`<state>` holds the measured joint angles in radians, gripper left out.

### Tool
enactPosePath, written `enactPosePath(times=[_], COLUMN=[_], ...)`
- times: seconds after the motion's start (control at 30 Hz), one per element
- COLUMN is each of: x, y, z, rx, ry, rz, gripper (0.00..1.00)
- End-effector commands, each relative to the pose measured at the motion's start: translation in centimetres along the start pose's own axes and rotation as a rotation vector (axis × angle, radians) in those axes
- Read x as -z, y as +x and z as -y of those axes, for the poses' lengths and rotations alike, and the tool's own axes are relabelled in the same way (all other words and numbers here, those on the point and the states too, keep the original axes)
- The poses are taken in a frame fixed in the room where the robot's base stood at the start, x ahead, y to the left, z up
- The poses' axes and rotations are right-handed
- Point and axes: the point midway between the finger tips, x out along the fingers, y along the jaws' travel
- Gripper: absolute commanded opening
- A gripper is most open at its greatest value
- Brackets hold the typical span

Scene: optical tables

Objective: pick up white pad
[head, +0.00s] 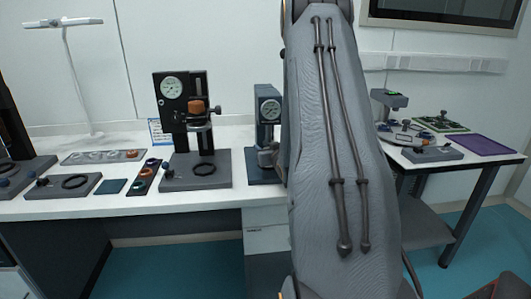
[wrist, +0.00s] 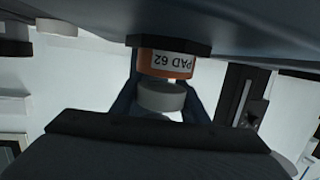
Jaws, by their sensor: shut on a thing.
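In the wrist view, the white pad (wrist: 162,97) is a short pale grey-white disc. It is right by an orange cylinder (wrist: 165,64) labelled "PAD 62", whose lettering appears upside down; I cannot tell whether the two touch. My gripper (wrist: 162,112) has dark sides at the left and right of the pad and is shut on it. In the head view, my arm hides most of the gripper and the pad, close to the blue press (head: 267,115) with a round dial.
The white bench (head: 130,205) bears a black press (head: 183,130) left of the blue one. A side table at right holds a purple tray (head: 485,145) and a green board (head: 440,123).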

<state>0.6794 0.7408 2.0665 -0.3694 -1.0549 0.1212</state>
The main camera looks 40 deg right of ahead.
Motion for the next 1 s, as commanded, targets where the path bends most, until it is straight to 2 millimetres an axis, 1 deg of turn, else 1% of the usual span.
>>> enactPosePath(times=[0.03, 0.17, 0.57, 0.9, 1.0], x=[0.7, 2.2, 0.6, -0.8, -1.2], y=[-0.1, -0.4, -7.8, -14.8, -16.3], z=[0.0, 0.0, -0.1, -0.1, -0.1], rx=[0.0, 0.0, -0.003, -0.004, -0.003], ry=[-0.001, -0.002, 0.0, 0.001, 0.001], rz=[-0.004, -0.005, -0.001, -0.002, 0.0], gripper=[0.15, 0.15, 0.15, 0.15, 0.15])
